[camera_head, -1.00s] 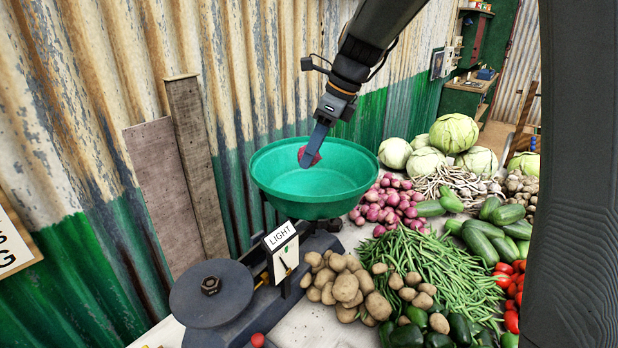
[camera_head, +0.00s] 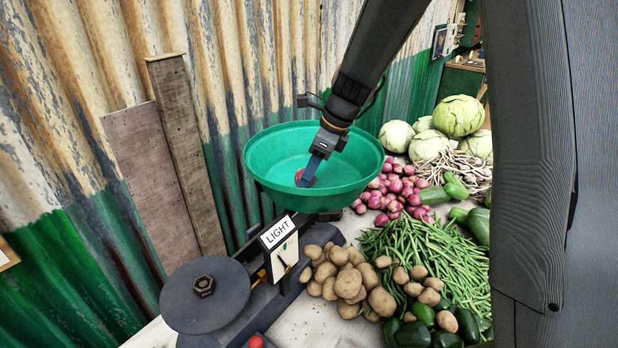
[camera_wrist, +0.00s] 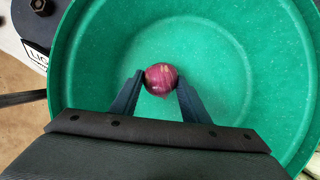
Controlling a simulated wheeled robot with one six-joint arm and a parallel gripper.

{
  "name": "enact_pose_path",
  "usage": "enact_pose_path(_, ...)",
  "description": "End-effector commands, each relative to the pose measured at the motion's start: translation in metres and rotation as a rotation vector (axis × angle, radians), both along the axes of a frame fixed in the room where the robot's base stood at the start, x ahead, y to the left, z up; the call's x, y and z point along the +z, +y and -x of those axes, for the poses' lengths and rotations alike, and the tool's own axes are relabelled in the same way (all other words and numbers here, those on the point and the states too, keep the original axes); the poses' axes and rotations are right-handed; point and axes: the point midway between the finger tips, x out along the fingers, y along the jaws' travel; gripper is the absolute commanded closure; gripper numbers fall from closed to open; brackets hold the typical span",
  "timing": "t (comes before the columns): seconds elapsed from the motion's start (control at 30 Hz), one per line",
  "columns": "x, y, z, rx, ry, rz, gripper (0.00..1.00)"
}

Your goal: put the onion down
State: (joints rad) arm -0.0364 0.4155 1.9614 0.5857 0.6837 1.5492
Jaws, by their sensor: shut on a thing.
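A red-purple onion (camera_wrist: 161,78) is between the two fingertips of my gripper (camera_wrist: 160,80) in the wrist view, with a finger touching each side. In the head view my gripper (camera_head: 306,180) reaches down inside the green bowl (camera_head: 262,150) of the scale. Only a small part of the onion (camera_head: 299,175) shows there, beside the fingers. In the wrist view the bowl (camera_wrist: 240,60) surrounds the onion, and no other thing lies in it. I cannot tell whether the onion touches the bowl's floor.
The scale's dark round plate (camera_head: 205,296) and its LIGHT sign (camera_head: 280,240) stand in front of the bowl. Potatoes (camera_head: 350,284), green beans (camera_head: 425,262) and a heap of red onions (camera_head: 398,190) lie to the right. Corrugated wall (camera_head: 225,90) and boards (camera_head: 150,170) stand behind.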

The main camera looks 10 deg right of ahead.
Motion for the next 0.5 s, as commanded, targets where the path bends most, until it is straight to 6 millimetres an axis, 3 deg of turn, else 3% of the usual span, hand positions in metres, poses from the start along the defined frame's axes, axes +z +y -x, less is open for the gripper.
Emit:
enact_pose_path(0.13, -0.017, -0.001, 0.000, -0.004, 0.002, 0.000, 0.82)
enact_pose_path(0.43, -0.019, -0.001, 0.000, -0.002, 0.000, 0.000, 0.82)
enact_pose_path(0.47, -0.020, -0.001, 0.000, -0.002, 0.001, 0.001, 0.57)
enact_pose_path(0.5, -0.019, -0.001, 0.000, -0.002, 0.000, 0.000, 0.50)
